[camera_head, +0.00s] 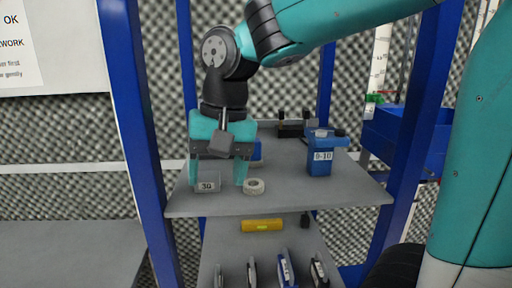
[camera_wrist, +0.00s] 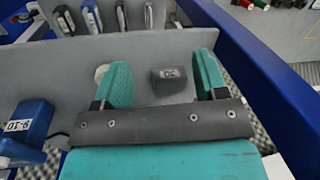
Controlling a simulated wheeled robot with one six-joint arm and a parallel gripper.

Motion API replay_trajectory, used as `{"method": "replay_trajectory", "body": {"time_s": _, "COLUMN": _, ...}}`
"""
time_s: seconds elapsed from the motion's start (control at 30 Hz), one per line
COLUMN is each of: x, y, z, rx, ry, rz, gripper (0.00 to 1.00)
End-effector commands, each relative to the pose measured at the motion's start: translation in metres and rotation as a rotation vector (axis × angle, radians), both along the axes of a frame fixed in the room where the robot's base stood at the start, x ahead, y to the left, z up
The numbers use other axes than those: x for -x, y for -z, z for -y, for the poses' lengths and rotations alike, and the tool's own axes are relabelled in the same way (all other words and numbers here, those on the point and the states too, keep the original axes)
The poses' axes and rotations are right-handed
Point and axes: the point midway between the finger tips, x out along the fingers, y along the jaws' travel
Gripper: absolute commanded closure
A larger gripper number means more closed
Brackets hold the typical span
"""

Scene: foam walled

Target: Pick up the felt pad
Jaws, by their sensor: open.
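A small round off-white piece (camera_head: 253,186) lies on the upper shelf and is the likeliest felt pad; I cannot tell for sure. In the wrist view this piece (camera_wrist: 100,73) is partly hidden by a finger. My gripper (camera_head: 220,184) points down over the shelf, with its teal fingers apart. A dark grey block (camera_head: 207,185) marked 30 shows between the fingers, also in the wrist view (camera_wrist: 168,80), with visible space on both sides. The round piece is outside the fingers, right beside one of them. My gripper (camera_wrist: 162,62) holds nothing.
A blue device (camera_head: 319,158) marked 0-10 stands on the upper shelf (camera_head: 330,193) at right. A dark item (camera_head: 294,127) stands at the back. Blue posts (camera_head: 405,130) flank the shelf. The lower shelf holds a yellow level (camera_head: 262,226) and several upright tools.

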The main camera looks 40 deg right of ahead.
Motion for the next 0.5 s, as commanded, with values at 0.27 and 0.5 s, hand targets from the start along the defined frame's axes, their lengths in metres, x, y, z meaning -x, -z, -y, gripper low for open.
{"method": "replay_trajectory", "body": {"time_s": 0.27, "x": -0.082, "y": -0.093, "z": 0.103, "rx": 0.066, "ry": 1.156, "rz": -0.127, "gripper": 0.34}}
{"method": "replay_trajectory", "body": {"time_s": 0.5, "x": -0.099, "y": -0.130, "z": 0.146, "rx": 0.059, "ry": 1.698, "rz": -0.180, "gripper": 0.34}}
